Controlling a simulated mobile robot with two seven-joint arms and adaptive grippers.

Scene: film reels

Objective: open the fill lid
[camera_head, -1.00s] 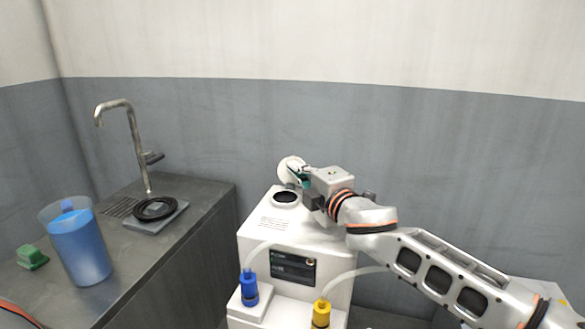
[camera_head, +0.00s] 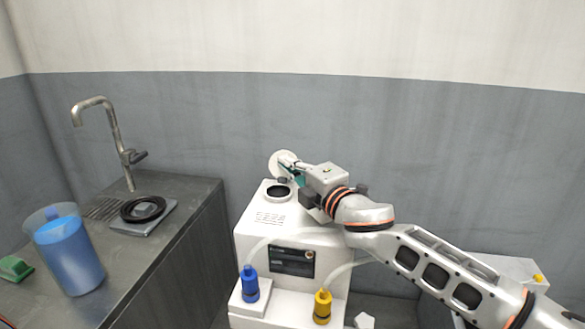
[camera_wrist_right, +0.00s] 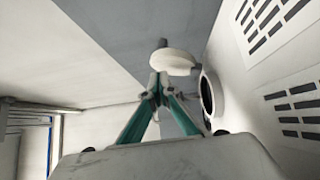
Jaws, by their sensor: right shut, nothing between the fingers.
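The fill lid (camera_head: 279,160) is a white disc standing raised behind the round dark fill opening (camera_head: 278,191) on top of the white machine (camera_head: 262,215). The opening is uncovered. My right gripper (camera_head: 289,167) is shut and empty, with its fingertips close beside the lid. In the right wrist view the lid (camera_wrist_right: 172,62) is just beyond the closed fingertips (camera_wrist_right: 158,78), and the opening (camera_wrist_right: 207,95) is to their right. I cannot tell whether the fingertips touch the lid. My left gripper is not in view.
A metal counter at left holds a tap (camera_head: 112,130), a blue-filled jug (camera_head: 68,252), a black ring on a scale (camera_head: 143,208) and a green block (camera_head: 14,268). Blue (camera_head: 250,284) and yellow (camera_head: 322,306) bottles stand at the machine's front. A wall is close behind.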

